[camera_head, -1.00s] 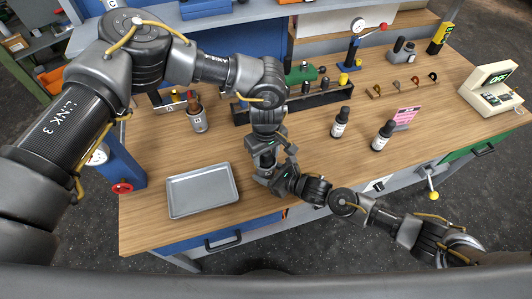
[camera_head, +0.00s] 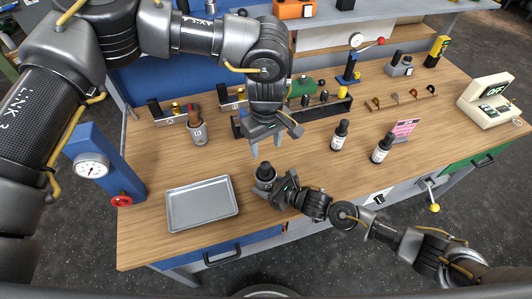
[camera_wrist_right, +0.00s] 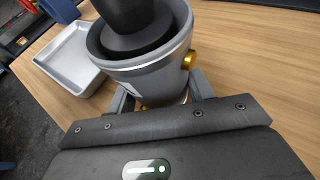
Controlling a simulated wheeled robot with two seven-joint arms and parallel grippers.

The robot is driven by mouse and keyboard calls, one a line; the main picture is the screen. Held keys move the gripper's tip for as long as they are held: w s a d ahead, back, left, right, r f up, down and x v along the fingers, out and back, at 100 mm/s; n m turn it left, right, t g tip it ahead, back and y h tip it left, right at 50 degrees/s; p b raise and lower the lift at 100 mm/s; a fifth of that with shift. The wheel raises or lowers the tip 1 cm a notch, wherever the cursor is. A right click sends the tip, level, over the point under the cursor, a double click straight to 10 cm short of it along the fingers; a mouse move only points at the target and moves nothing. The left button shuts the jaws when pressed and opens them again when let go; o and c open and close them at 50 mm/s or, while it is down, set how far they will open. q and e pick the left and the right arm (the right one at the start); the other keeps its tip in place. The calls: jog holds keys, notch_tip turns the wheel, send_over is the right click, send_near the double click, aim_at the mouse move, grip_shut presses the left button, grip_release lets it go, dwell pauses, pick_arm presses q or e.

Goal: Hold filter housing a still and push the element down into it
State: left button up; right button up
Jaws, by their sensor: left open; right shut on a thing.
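Filter housing a (camera_wrist_right: 150,75) is a grey cup with a brass fitting on its side. In the head view the housing (camera_head: 265,182) stands on the bench, right of the tray. The dark element (camera_wrist_right: 135,22) sits in its mouth and rises above the rim; how deep it goes is hidden. In the head view the element (camera_head: 265,169) shows as a dark top. My right gripper (camera_wrist_right: 163,97) is shut around the housing; in the head view it (camera_head: 272,190) is partly hidden. My left gripper (camera_head: 267,147) is open and empty, pointing down above the element, apart from it.
A grey tray (camera_head: 202,225) lies left of the housing. Two dark bottles (camera_head: 340,135) (camera_head: 382,149) stand to the right. The wood between housing and bottles is clear.

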dwell(0.7)
jog(key=o, duration=1.3)
jog(key=shift+o, duration=0.2)
jog(key=v, duration=1.2)
jog(key=shift+s, duration=0.1)
